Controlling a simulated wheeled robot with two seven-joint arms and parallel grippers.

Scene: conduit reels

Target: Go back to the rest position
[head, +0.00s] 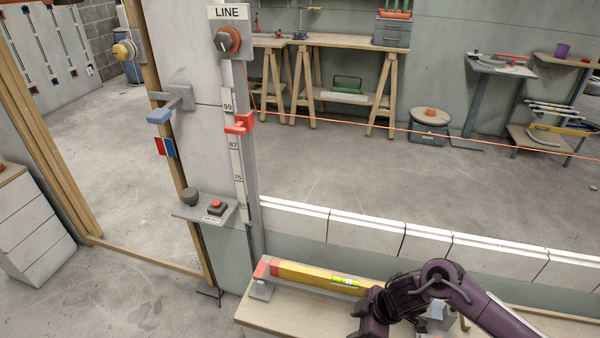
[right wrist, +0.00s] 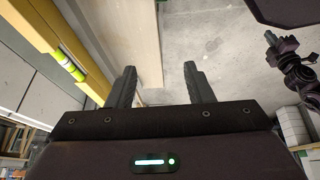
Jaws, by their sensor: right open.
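My right gripper shows in the right wrist view (right wrist: 160,72) with its two dark fingers spread apart and nothing between them. In the head view my purple right arm comes in from the lower right, over the bench (head: 262,318), with its wrist near the yellow spirit level. The fingertips cannot be made out there. My left gripper is not seen in the head view. A dark jointed arm part of mine shows at the right edge of the right wrist view.
The yellow level (head: 315,275) lies along the bench's back, close to my right wrist. A post carries a LINE dial (head: 229,40), a red slider (head: 240,123) and a shelf with a red button (head: 216,205). An orange line runs right. The floor at left is clear.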

